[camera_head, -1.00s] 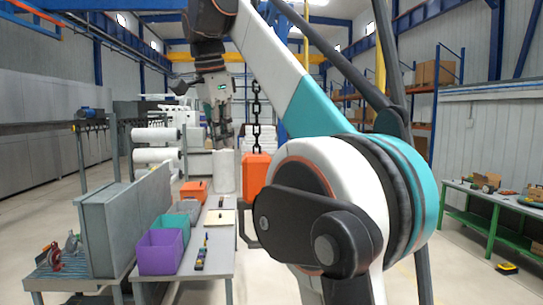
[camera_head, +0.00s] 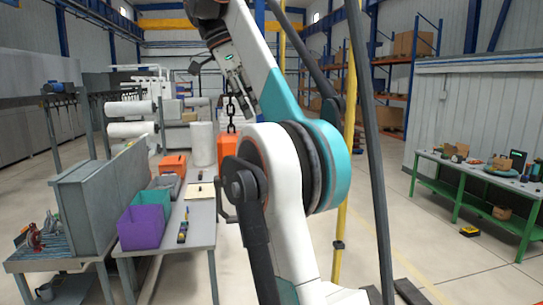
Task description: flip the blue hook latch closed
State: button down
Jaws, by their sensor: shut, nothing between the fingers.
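An orange hook block (camera_head: 228,148) hangs from a dark chain (camera_head: 231,118) at the centre-left, partly hidden by my arm. A grey hook (camera_head: 223,203) shows below it, beside my arm. I cannot make out the blue latch; it is hidden or too small to tell. My gripper (camera_head: 251,111) is shut and empty. It is tilted down to the right, above the orange block and close to the chain in the picture. I cannot tell whether it touches the chain.
A grey workbench (camera_head: 200,236) at left holds a purple bin (camera_head: 142,228), a teal bin (camera_head: 155,196) and an orange bin (camera_head: 173,164). A yellow post (camera_head: 341,222) stands right of my arm. A green table (camera_head: 437,186) with small items is at far right.

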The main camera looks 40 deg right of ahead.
jog(key=x, duration=1.3)
jog(key=shift+f, duration=0.35)
jog(key=shift+s+d+f+t+y, duration=0.3)
jog(key=shift+d+f+t+y, duration=0.4)
jog(key=shift+y, duration=0.3)
